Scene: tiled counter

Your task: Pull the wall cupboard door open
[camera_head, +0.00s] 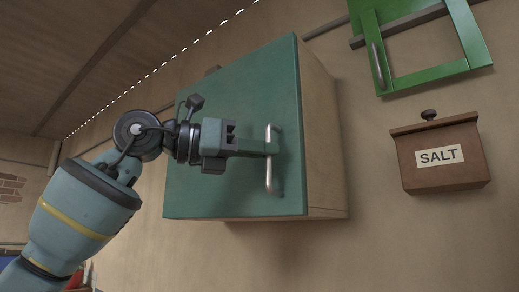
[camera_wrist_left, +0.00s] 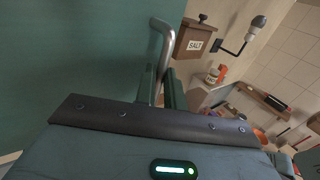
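The wall cupboard (camera_head: 325,130) hangs on the wall with a teal door (camera_head: 235,95) on its front. The door looks closed, flush with the cupboard body. A metal bar handle (camera_head: 269,180) stands upright near the door's right edge. My left gripper (camera_head: 270,148) reaches across the door from the left, its fingers at the middle of the handle. In the left wrist view the handle (camera_wrist_left: 164,42) runs down between the two narrow-set green fingers (camera_wrist_left: 162,90), which look shut on it. The fingertips' contact is partly hidden. My right gripper is in neither view.
A brown salt box (camera_head: 440,155) hangs on the wall right of the cupboard. A green frame (camera_head: 425,45) hangs above it. In the left wrist view a wall lamp (camera_wrist_left: 250,32) and a shelf (camera_wrist_left: 265,100) lie farther right.

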